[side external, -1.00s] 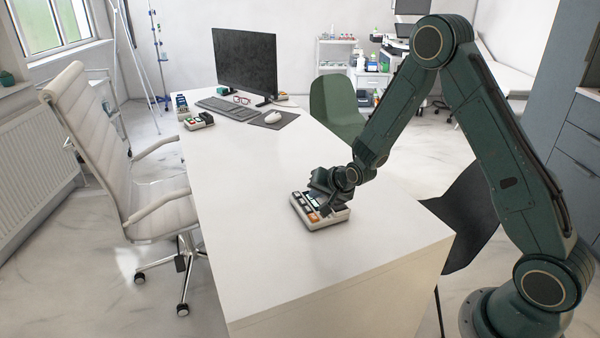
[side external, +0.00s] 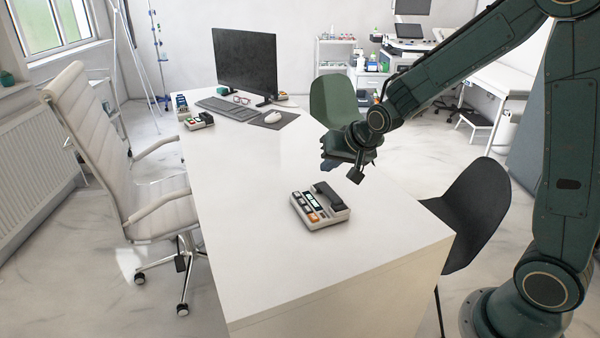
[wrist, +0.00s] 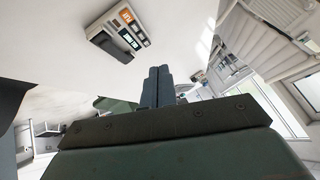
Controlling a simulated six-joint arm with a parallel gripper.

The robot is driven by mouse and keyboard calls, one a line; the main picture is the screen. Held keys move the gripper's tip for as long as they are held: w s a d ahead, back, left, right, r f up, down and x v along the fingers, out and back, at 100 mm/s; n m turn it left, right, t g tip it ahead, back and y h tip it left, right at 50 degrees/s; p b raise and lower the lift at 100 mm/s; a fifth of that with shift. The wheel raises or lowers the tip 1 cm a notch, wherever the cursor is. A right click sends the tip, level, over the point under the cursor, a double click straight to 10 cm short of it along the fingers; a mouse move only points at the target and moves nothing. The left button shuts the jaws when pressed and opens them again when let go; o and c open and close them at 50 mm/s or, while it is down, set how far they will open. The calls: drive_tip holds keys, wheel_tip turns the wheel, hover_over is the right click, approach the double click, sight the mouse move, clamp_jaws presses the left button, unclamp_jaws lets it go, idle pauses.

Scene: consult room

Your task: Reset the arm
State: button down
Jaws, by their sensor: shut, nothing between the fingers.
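The desk (side external: 265,255) has wide bare room around the phone. A monitor (side external: 245,60), keyboard (side external: 227,108) and mouse (side external: 272,117) stand at its far end. A black chair (side external: 478,210) and a green chair (side external: 335,100) stand along its right side, a white chair (side external: 100,150) at its left.

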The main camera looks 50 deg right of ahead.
drive_tip(key=s+a+r+n, duration=0.1)
drive_tip(key=s+r+n, duration=0.1)
drive_tip(key=s, duration=0.7)
drive_tip(key=s+a+r+n+g, duration=0.1)
drive_tip(key=s+a+r+n, duration=0.1)
drive_tip(key=s+r, duration=0.3)
drive_tip(key=s+a+r+n+g, duration=0.1)
drive_tip(key=s+a+r+n, duration=0.1)
drive_tip(key=s, duration=1.1)
wheel_tip(320, 180, up, 2)
drive_tip(key=shift+s+r+n+y, duration=0.15)
drive_tip(key=shift+n+y, duration=0.25)
drive_tip(key=shift+n, duration=0.2)
